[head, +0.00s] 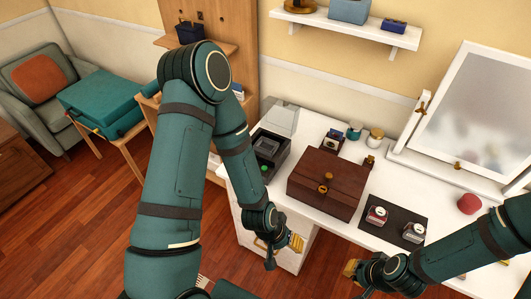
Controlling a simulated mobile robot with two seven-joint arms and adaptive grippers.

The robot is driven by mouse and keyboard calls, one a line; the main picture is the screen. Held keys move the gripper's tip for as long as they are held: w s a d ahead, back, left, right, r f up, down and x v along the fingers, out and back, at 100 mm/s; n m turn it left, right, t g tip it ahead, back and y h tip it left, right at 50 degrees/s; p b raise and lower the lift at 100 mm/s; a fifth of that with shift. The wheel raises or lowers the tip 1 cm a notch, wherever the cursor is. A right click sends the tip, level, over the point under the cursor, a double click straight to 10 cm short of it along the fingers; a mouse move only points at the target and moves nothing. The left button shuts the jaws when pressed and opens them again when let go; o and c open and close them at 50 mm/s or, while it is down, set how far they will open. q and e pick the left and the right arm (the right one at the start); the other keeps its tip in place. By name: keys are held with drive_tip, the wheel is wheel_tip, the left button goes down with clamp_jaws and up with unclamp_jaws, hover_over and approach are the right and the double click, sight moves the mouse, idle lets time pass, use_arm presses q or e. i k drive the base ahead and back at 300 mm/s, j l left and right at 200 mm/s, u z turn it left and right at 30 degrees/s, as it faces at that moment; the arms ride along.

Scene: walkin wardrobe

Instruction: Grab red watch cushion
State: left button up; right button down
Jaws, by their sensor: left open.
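A small rounded red object (469,204), which looks like the red watch cushion, sits on the white dressing table (345,229) at the right, below the mirror. My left gripper (284,252) is open and empty in front of the table's drawer front, well to the left of the red object. My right gripper (354,274) is near the table's front edge, below and left of the red object and apart from it. Its fingers are small and partly hidden, so I cannot tell whether they are open.
A closed brown box (326,186) stands mid-table, with an open dark case (268,150) to its left. The tilted mirror (472,112) stands behind. A wall shelf (345,27) hangs above.

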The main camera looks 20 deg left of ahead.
sight(377, 216)
drive_tip(key=i+l+z, duration=0.15)
drive_tip(key=z, duration=0.25)
drive_tip(key=i+l+z, duration=0.1)
drive_tip(key=z, duration=0.3)
drive_tip(key=i+z, duration=0.2)
drive_tip(key=z, duration=0.2)
